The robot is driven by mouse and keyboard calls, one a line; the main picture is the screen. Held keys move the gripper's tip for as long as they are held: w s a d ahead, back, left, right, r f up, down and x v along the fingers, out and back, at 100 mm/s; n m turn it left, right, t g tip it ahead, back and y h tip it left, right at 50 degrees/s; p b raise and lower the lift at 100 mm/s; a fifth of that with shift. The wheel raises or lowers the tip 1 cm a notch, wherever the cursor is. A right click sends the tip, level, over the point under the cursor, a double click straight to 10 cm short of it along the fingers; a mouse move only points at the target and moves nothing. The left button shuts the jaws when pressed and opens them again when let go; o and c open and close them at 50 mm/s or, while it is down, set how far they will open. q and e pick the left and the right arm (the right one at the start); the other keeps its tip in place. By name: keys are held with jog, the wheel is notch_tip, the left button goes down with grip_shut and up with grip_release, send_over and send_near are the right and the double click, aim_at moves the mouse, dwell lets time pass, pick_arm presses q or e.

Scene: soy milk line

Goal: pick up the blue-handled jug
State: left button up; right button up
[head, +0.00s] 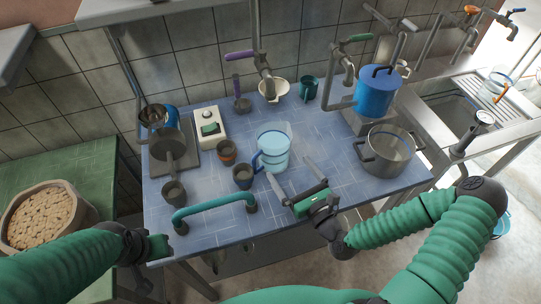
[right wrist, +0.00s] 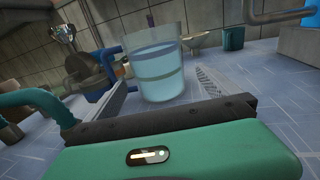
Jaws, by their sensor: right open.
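The blue-handled jug (head: 274,148) is clear with light blue liquid and stands upright on the blue tiled table (head: 330,180). Its blue handle (head: 257,161) points left toward the viewer. My right gripper (head: 291,170) is open and empty, just in front and to the right of the jug. In the right wrist view the jug (right wrist: 157,70) stands ahead between the two fingers, with its handle (right wrist: 104,72) on the left; whether a finger touches it I cannot tell. My left gripper (head: 155,247) is at the table's front left edge; its fingers are not clear.
Dark cups (head: 242,176) stand left of the jug. A teal bar handle (head: 214,209) rises near the front edge. A steel pot (head: 386,152) and a blue pot (head: 376,91) are at right.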

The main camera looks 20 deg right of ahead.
aim_at(267, 141)
jog(key=x, duration=0.8)
jog(key=p+x, duration=0.1)
jog(key=x, duration=0.3)
jog(key=shift+s+a+f, duration=0.1)
jog(key=shift+a+f, duration=0.05)
jog(key=shift+a, duration=0.2)
jog(key=shift+d+f, duration=0.1)
jog(key=c, duration=1.8)
